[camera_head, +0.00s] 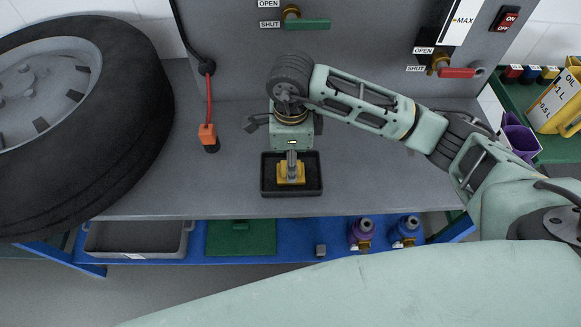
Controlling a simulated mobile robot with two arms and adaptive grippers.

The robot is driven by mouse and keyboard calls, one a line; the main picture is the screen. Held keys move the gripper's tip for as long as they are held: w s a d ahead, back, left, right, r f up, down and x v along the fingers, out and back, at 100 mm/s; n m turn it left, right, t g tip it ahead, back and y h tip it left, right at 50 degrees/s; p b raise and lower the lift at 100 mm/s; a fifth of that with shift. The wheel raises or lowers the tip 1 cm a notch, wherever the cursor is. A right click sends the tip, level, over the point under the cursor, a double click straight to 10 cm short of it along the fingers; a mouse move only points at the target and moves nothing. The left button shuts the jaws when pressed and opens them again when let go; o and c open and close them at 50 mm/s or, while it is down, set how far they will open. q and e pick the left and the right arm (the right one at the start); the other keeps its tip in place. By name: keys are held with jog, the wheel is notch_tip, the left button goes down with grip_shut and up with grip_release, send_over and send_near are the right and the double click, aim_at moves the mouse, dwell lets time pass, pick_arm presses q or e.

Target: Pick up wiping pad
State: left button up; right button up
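The wiping pad seems to be the yellow block with a grey upright grip (291,173), standing in a small black tray (313,190) on the grey worktop. My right gripper (291,151) reaches in from the right and is just behind and above the pad, lined up with it. Dark gripper parts stick out on both sides of its pale green body. The fingertips are not clear, so I cannot tell whether they touch the grip. My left gripper is out of view.
A large tyre (130,110) lies at the left. An orange plug on a red cable (208,134) hangs near the worktop. A panel with valves (308,23) stands behind. Free worktop flanks the tray.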

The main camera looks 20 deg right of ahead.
jog(key=shift+f+p, duration=0.55)
jog(key=shift+f, duration=1.45)
jog(key=shift+c, duration=0.5)
jog(key=shift+w, duration=0.1)
jog(key=c, duration=0.9)
jog(key=shift+c, duration=0.2)
jog(key=shift+r, duration=0.1)
